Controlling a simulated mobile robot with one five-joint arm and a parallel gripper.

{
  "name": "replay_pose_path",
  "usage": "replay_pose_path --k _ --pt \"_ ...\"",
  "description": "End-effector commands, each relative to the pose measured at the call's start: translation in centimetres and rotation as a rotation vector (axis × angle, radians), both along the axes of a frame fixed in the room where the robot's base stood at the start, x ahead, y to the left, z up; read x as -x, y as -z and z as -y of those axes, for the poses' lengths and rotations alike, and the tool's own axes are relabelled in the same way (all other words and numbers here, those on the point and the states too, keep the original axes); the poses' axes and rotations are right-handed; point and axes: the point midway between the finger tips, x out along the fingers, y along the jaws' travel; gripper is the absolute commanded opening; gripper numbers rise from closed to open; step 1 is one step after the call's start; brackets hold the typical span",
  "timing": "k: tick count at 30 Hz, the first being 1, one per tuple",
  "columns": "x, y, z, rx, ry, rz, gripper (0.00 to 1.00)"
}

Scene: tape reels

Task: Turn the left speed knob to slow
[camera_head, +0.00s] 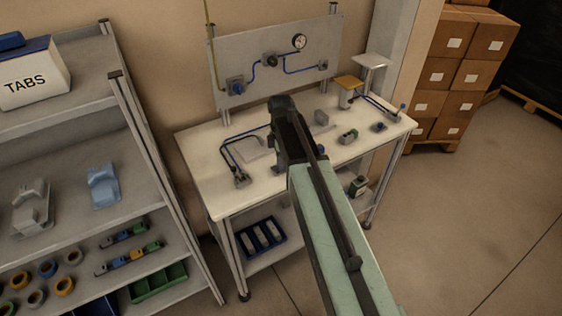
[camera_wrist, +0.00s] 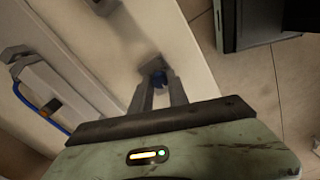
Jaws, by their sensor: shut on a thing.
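My gripper (camera_wrist: 159,92) reaches down over the white workbench (camera_head: 200,150).
A grey fixture with a blue hose (camera_head: 240,176) lies on the bench's left side. A grey panel (camera_head: 300,80) with a gauge stands behind. A shelf (camera_head: 150,165) is at the left. Stacked boxes (camera_head: 455,75) stand at the back right. Open floor lies at the right.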

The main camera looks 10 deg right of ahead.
Motion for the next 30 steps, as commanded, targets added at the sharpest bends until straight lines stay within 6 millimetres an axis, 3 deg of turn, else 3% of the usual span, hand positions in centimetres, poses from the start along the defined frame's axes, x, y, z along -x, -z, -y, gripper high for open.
replay_pose_path --k 18,19,21,30 --pt "-0.21 -0.05 -0.02 -0.001 -0.041 0.006 0.00" --pt "-0.21 -0.05 -0.02 -0.001 -0.041 0.006 0.26" --pt "-0.19 -0.05 -0.02 -0.001 -0.040 0.005 0.42" --pt "-0.08 -0.08 -0.01 -0.001 -0.040 0.002 0.42"
